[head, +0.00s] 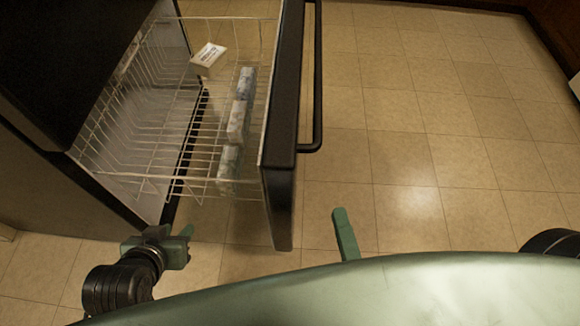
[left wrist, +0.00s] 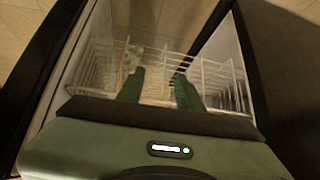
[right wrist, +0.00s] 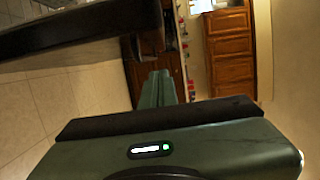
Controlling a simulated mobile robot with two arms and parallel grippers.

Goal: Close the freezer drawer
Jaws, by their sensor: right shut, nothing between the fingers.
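The freezer drawer is pulled out. Its dark front panel (head: 283,130) stands away from the black freezer body (head: 70,60), and a black bar handle (head: 318,80) is on its outer face. The white wire basket (head: 120,130) shows behind the panel and also in the left wrist view (left wrist: 215,75). My left gripper (head: 172,236) is open and empty near the basket's near side, between freezer and panel; its parted fingers show in the left wrist view (left wrist: 160,90). My right gripper (head: 341,212) is shut and empty, outside the panel on the handle side, apart from the handle.
In the basket are a white labelled box (head: 208,58) and several pale packages (head: 240,105) along the panel. The tiled floor (head: 420,150) right of the drawer is clear. Brown wooden cabinets (right wrist: 230,48) show in the right wrist view.

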